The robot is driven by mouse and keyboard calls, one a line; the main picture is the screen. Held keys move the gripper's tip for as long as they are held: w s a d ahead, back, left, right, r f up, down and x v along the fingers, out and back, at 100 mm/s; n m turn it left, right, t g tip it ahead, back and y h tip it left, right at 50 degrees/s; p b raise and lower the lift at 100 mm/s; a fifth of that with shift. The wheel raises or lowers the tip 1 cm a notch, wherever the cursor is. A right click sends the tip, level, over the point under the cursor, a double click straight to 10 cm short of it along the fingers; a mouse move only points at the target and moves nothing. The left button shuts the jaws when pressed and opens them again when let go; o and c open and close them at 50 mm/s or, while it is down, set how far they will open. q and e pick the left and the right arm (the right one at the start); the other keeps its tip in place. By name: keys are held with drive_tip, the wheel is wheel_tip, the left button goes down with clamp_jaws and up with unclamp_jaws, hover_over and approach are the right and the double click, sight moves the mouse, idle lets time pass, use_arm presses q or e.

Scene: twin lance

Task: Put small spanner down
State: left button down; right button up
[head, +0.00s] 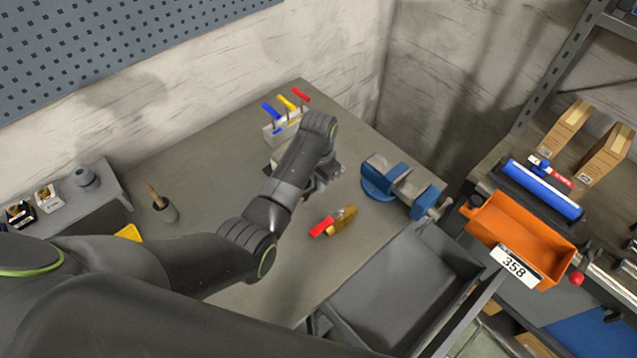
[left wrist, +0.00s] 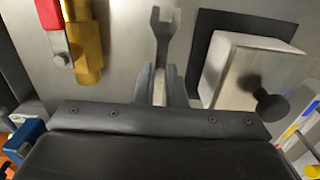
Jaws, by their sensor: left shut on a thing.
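The small spanner (left wrist: 164,28) is grey, with an open-ended jaw pointing away from my left gripper in the left wrist view. My left gripper (left wrist: 163,88) is shut on its shank, just above the grey bench top. Whether the spanner touches the bench I cannot tell. In the head view my left gripper (head: 318,182) is over the middle of the bench (head: 215,160), mostly hidden by my arm, and the spanner cannot be made out there. My right gripper is not in view.
A metal block with a black knob (left wrist: 269,101) on a dark mat (left wrist: 207,39) stands right of the spanner in the wrist view. A blue vise (head: 380,179), screwdriver rack (head: 281,131) and orange bin (head: 515,231) surround the area.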

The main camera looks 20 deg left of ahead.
sight(318, 197)
use_arm(q)
drive_tip(key=shift+w+f, duration=0.1)
drive_tip(key=shift+f, duration=2.1)
drive_tip(key=shift+f, duration=0.1)
drive_tip(key=c, duration=1.5)
unclamp_jaws()
wheel_tip(318, 197, up, 12)
drive_tip(key=shift+r+b, duration=0.15)
drive_tip(key=shift+b, duration=0.2)
